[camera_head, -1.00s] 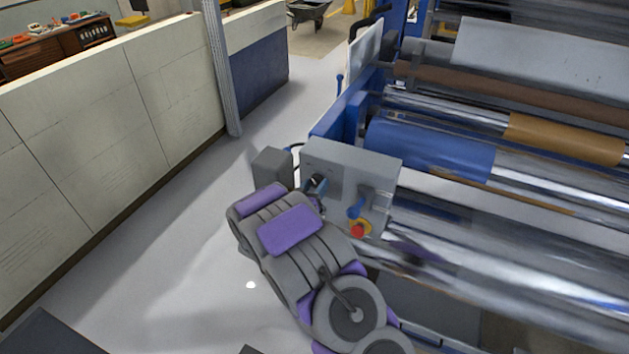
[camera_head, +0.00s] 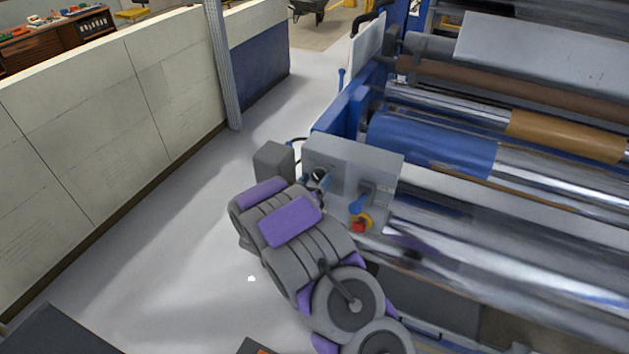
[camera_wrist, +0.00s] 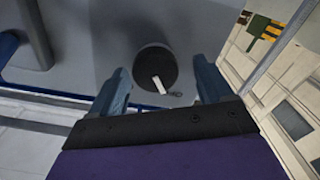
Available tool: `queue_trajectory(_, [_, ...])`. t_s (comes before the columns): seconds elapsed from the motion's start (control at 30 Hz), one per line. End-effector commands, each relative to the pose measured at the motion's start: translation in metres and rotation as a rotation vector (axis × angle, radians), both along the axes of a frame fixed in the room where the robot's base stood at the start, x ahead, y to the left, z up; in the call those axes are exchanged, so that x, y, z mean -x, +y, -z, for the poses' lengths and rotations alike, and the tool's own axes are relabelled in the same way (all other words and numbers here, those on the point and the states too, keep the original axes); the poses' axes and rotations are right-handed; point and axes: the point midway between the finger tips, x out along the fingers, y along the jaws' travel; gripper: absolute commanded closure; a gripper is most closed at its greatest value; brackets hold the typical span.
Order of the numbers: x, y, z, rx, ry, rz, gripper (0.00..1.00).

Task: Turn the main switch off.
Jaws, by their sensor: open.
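The main switch, a round black knob (camera_wrist: 153,66) with a white bar mark, sits on the grey panel face in the wrist view. The white bar is slightly tilted from the picture's vertical. My gripper (camera_wrist: 160,84) is open, with one blue-grey finger on each side of the knob. The knob appears just beyond the fingertips, with a gap on both sides; contact is not visible. In the head view the knob (camera_head: 319,175) shows as a small dark spot on the grey control box (camera_head: 352,158), at its left part, partly hidden by my gripper.
Shiny rollers (camera_head: 520,235) extend to the right. A smaller grey box (camera_head: 273,163) is at left. Floor (camera_head: 190,240) is clear toward the pale wall.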

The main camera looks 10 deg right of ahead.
Motion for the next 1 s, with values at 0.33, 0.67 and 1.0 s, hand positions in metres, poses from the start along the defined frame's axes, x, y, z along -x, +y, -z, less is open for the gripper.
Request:
queue_trajectory(0.33, [0.008, 0.005, 0.001, -0.001, 0.002, 0.0, 0.2])
queue_trajectory(0.67, [0.054, 0.042, 0.002, -0.001, 0.001, -0.004, 0.2])
queue_trajectory(1.0, [0.103, 0.077, 0.003, -0.001, 0.003, -0.003, 0.2])
